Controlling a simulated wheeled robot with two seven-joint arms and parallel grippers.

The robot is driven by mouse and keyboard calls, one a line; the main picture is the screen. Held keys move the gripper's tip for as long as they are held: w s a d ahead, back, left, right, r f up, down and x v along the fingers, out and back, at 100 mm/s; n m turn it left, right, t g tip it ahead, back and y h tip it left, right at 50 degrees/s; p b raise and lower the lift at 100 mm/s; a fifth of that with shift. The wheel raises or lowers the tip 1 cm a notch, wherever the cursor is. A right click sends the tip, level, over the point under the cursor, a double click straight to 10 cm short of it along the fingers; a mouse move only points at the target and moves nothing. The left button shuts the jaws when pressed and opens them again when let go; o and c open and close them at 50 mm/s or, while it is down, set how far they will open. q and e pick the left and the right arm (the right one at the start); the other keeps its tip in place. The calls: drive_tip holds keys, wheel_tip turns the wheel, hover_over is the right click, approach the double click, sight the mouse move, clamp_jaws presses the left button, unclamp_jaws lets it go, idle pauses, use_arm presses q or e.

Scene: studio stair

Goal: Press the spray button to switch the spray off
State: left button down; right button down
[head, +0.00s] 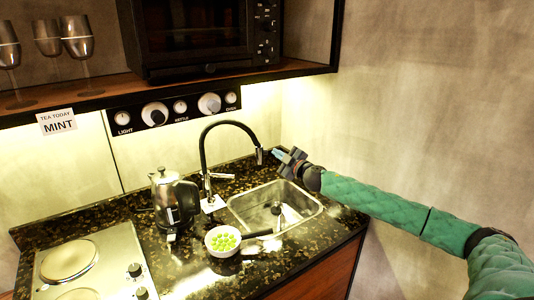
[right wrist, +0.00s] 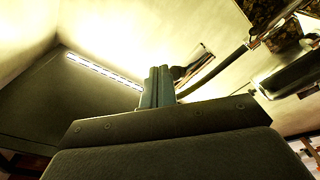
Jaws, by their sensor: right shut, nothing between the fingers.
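The black gooseneck tap (head: 203,150) arches over the sink (head: 238,205), and its spray head (head: 260,156) points down at the right end of the hose. The spray button is too small to make out. My right gripper (head: 277,154) is shut and empty, with its fingertips just to the right of the spray head. I cannot tell whether they touch it. In the right wrist view the closed fingers (right wrist: 158,86) point towards the dark spray head and the hose (right wrist: 212,78). I cannot clearly see a water stream. My left gripper is not in view.
A steel kettle (head: 174,198) stands left of the tap. A white pan (head: 222,241) with green round items stands in front of the sink. A hob (head: 110,255) is at the left. The shelf (head: 220,83) with the oven (head: 190,35) overhangs the counter.

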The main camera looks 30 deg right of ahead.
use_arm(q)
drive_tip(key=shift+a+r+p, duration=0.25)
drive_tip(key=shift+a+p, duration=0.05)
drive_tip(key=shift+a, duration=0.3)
use_arm(e)
drive_tip(key=shift+w+a, duration=0.3)
idle(1.4)
